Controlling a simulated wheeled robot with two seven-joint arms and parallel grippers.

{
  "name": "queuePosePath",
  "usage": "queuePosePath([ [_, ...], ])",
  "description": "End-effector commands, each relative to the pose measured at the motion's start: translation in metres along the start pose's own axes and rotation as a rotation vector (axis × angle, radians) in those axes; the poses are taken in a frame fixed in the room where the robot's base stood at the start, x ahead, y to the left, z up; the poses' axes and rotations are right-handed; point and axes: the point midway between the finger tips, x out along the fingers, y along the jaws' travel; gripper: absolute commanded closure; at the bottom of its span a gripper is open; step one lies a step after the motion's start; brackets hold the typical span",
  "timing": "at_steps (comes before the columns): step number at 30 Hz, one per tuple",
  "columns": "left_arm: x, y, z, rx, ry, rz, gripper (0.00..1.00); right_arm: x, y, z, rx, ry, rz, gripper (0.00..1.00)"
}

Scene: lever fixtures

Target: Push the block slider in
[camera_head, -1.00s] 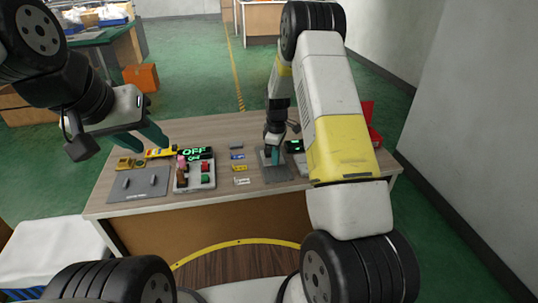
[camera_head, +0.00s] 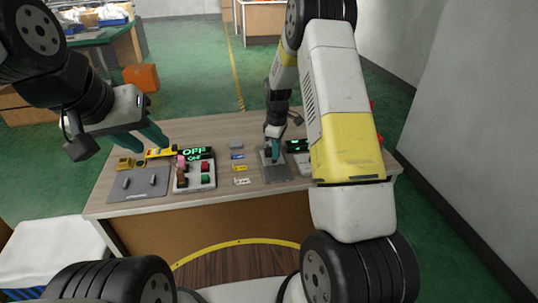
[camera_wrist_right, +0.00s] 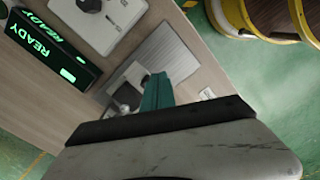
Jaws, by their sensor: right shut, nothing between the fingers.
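The block slider looks to be the grey plate fixture (camera_head: 277,174) on the table, right of centre. Its plate also shows in the right wrist view (camera_wrist_right: 172,55), with a small metal-and-dark part (camera_wrist_right: 127,95) beside my fingers. My right gripper (camera_head: 273,154) is shut and empty, pointing down at the fixture. Its teal fingers (camera_wrist_right: 157,90) overlap the plate in the wrist view; I cannot tell whether they touch the sliding block, which they largely hide. My left gripper (camera_head: 143,141) hangs above the table's left side, with its teal fingers apart and nothing between them.
A black box with green READY text (camera_wrist_right: 50,45) and a light panel (camera_wrist_right: 100,22) stand near the fixture. Small labelled blocks (camera_head: 240,168) lie between.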

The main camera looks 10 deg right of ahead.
Motion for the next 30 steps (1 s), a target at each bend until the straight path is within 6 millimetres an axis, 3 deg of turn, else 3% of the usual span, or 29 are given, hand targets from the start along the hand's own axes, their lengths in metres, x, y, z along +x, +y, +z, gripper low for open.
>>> queuePosePath([
  [15,0.0,0.0,0.0,0.0,0.0,0.0,0.64,-0.041,0.001,0.0,0.001,0.001,0.002,1.0],
  [27,0.0,0.0,0.0,0.0,0.0,0.0,0.64,-0.046,0.0,0.0,0.002,0.0,0.001,1.0],
  [30,0.0,0.0,0.0,0.0,0.0,0.0,0.64,-0.057,-0.002,0.001,0.02,0.011,0.009,1.0],
])
